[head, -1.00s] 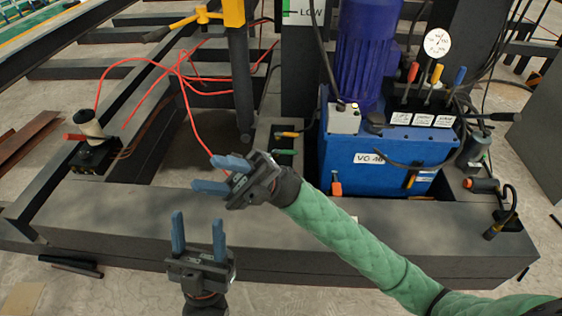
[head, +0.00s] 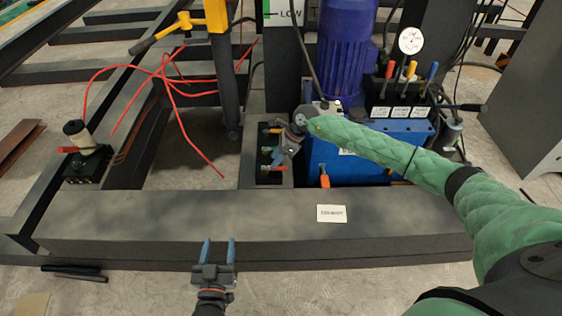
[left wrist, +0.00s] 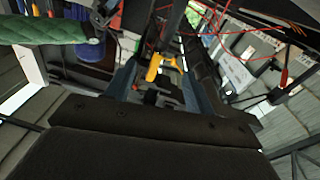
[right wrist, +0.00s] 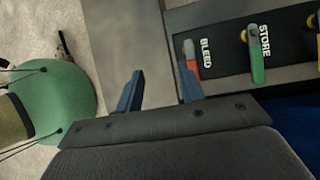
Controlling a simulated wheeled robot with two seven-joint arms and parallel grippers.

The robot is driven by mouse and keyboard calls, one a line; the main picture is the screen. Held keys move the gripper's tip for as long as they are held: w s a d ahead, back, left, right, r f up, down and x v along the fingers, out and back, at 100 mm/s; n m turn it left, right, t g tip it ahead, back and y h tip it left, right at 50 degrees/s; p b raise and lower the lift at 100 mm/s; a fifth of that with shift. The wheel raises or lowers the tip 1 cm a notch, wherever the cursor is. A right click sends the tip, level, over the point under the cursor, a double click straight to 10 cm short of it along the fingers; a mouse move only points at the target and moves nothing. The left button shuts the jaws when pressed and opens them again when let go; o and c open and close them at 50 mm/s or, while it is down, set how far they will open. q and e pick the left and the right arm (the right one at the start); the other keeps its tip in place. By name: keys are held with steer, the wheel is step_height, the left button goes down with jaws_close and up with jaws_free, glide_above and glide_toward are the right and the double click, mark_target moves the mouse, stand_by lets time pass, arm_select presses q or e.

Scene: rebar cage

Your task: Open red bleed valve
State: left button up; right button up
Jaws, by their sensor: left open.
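The red bleed valve handle (right wrist: 192,60) sits beside the white BLEED label on a black panel in the right wrist view. In the head view it shows as a small red lever (head: 273,168) at the near end of the valve panel. My right gripper (right wrist: 160,85) is open and empty. One blue finger overlaps the lower end of the red handle; I cannot tell if they touch. The other finger is left of it, over the grey frame. My left gripper (head: 218,250) is open and empty, in front of the grey beam.
A green STORE lever (right wrist: 257,58) is right of the bleed handle, with a yellow-handled lever (right wrist: 316,35) beyond it. The blue pump unit (head: 330,165) stands right of the panel. A grey beam (head: 180,220) runs across the front. Red hoses (head: 180,95) hang at the left.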

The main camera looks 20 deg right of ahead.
steer(key=h, duration=0.2)
glide_toward(280, 168)
steer(key=shift+t, duration=0.3)
steer(key=x, duration=0.6)
steer(key=shift+s+f, duration=0.1)
steer(key=shift+s, duration=0.1)
steer(key=shift+a+f, duration=0.15)
steer(key=shift+f, duration=0.35)
arm_select(q)
steer(key=shift+t, duration=0.8)
steer(key=r, duration=0.4)
steer(key=shift+w+a+r, duration=0.25)
steer(key=shift+w+a, duration=0.05)
steer(key=shift+w, duration=0.1)
arm_select(e)
steer(key=shift+f, duration=0.1)
steer(key=shift+c, duration=0.5)
arm_select(q)
steer(key=shift+f, duration=0.25)
arm_select(e)
jaws_close()
